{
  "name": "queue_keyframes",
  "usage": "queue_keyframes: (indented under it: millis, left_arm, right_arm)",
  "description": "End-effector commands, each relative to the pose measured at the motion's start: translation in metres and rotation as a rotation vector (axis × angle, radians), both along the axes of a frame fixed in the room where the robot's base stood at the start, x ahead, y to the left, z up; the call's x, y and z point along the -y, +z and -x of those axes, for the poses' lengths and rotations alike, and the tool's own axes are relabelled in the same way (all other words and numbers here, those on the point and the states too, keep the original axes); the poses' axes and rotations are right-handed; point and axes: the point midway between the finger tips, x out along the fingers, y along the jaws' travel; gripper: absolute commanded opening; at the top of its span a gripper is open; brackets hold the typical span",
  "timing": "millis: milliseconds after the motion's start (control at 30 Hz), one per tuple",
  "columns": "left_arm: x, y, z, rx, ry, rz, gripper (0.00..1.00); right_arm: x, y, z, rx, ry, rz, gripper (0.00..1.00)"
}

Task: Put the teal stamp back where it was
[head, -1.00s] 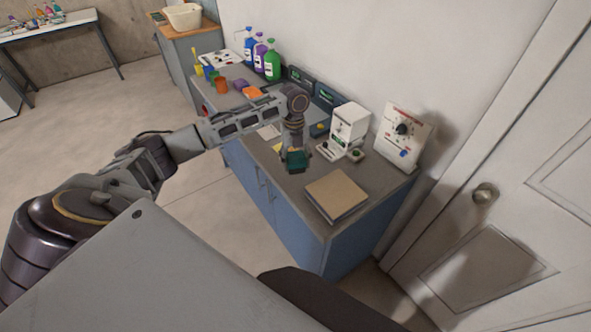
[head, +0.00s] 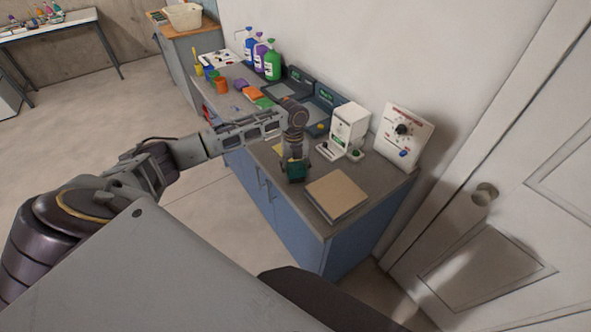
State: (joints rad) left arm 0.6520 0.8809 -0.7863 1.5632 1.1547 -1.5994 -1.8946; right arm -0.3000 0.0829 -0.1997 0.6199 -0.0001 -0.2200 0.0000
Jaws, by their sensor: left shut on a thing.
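The teal stamp (head: 295,172) is in my left gripper (head: 295,164), which points down over the front part of the grey counter (head: 281,200). The gripper is shut on the stamp. The stamp is just left of a tan flat box or book (head: 337,195) and in front of a white machine (head: 348,129). I cannot tell whether its underside touches the counter. My right gripper is not in view.
A white panel with a dial (head: 402,137) leans by the wall at the right. Dark devices with small screens (head: 326,97) stand behind my left wrist. A door (head: 500,180) is at right.

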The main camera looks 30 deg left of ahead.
Motion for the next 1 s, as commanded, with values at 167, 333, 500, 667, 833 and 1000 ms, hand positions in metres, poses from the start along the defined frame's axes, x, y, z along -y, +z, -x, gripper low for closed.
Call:
queue_keyframes:
  millis: [167, 333, 500, 667, 833, 1000]
  left_arm:
    - [0.0001, -0.0004, -0.0002, 0.0, 0.0, 0.0, 0.43]
    - [0.0001, -0.0024, -0.0001, 0.0, 0.0, 0.0, 0.66]
    - [0.0001, -0.0023, -0.0001, 0.0, 0.0, 0.0, 0.8]
    - [0.0001, -0.0023, -0.0001, 0.0, 0.0, 0.0, 0.8]
    - [0.0, -0.0013, -0.0002, 0.0, 0.0, 0.0, 0.8]
    - [-0.0007, 0.0059, -0.0011, 0.002, 0.0, -0.001, 0.8]
  right_arm:
    - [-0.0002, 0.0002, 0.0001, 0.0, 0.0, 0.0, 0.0]
    - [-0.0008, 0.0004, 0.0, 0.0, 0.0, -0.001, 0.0]
    - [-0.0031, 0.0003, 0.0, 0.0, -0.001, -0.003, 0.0]
    - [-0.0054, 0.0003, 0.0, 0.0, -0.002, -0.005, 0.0]
    - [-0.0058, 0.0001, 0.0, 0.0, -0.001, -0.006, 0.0]
    - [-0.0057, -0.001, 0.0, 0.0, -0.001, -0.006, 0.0]
